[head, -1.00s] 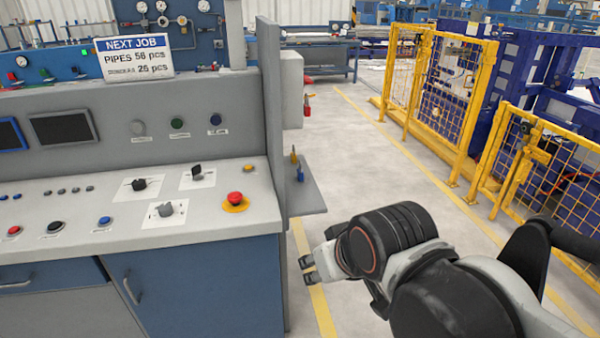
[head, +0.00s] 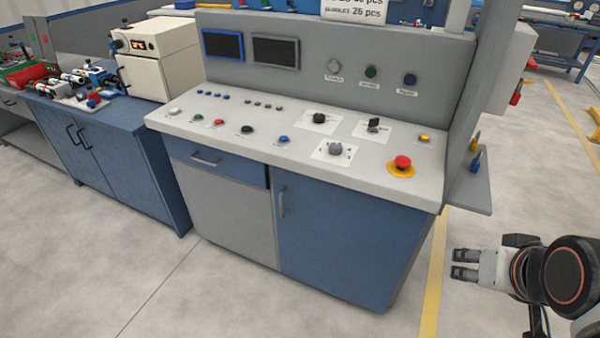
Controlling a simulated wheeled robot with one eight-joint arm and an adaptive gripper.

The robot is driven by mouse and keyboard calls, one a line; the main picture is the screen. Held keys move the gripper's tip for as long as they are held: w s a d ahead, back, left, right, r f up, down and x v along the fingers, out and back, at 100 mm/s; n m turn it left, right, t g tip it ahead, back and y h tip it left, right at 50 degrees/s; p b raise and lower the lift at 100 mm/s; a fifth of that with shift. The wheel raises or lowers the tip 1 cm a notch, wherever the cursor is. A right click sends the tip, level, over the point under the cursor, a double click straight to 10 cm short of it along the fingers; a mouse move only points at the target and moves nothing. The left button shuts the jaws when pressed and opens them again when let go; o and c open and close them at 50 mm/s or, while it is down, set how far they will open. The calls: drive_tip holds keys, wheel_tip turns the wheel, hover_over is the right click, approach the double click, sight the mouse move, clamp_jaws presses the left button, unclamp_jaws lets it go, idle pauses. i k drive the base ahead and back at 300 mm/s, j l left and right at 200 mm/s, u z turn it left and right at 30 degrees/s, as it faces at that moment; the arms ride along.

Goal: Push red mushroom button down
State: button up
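The red mushroom button (head: 403,162) sits on a yellow round base near the right end of the control console's sloped top (head: 300,150). It stands upright and nothing touches it. My gripper (head: 459,264) is to the right of the console and lower in the picture, over the floor near the yellow line, pointing left. It is apart from the button and the console. Its two fingertips show a small gap between them, with nothing held.
A grey side panel with a small shelf (head: 468,192) stands at the console's right end, between the button and my arm's side. Selector switches (head: 335,149) and a small yellow button (head: 424,138) are near the red button. Floor in front is clear.

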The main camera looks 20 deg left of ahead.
sight(404, 159)
drive_tip(key=i+u, duration=0.25)
drive_tip(key=i, duration=0.6)
